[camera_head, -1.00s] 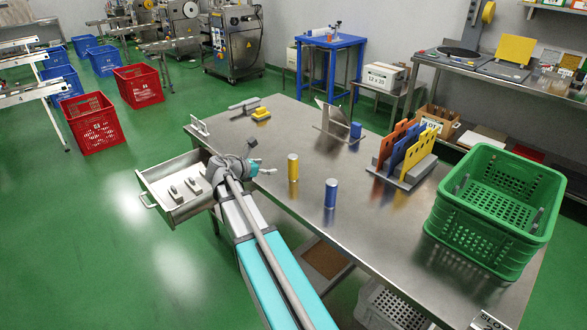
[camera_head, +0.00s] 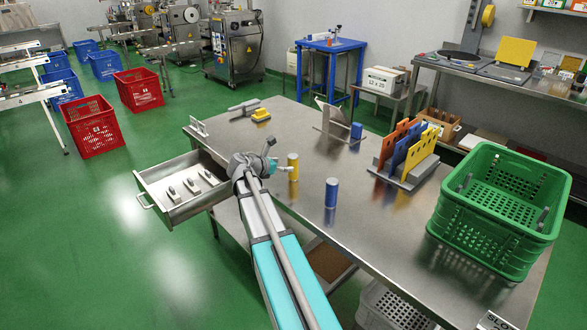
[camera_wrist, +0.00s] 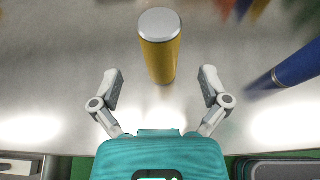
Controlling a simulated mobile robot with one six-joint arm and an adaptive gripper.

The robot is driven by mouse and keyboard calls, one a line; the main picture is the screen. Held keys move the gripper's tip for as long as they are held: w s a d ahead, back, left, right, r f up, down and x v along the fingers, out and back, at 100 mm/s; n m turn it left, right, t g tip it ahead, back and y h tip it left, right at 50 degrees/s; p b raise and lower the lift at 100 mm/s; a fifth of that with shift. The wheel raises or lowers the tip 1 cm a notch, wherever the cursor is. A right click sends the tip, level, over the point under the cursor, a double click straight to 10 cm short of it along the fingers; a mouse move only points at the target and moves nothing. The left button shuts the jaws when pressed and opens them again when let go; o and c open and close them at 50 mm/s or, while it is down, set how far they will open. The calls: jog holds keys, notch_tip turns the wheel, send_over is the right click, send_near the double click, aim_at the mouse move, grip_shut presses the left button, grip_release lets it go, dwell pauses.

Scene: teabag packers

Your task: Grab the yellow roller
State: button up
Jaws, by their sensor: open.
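The yellow roller (camera_head: 293,166) stands upright on the metal table (camera_head: 320,250), with a grey top cap. In the wrist view the yellow roller (camera_wrist: 161,52) stands just ahead of my gripper, centred between the lines of its two fingers. My gripper (camera_wrist: 160,90) is open and empty, its fingers spread on both sides with the roller slightly beyond the tips. In the head view my gripper (camera_head: 282,169) is close beside the roller's left side; whether they touch is hard to tell there.
A blue roller (camera_head: 331,193) stands upright to the right; it also shows in the wrist view (camera_wrist: 298,67). An open drawer (camera_head: 172,210) holds several small metal pieces. Coloured plates in a rack (camera_head: 406,178) and a green crate (camera_head: 480,250) stand further right.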

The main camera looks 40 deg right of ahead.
aim_at(289, 164)
jog(key=shift+b+x, duration=0.95)
jog(key=shift+x, duration=1.7)
jog(key=shift+r, duration=0.1)
grip_shut()
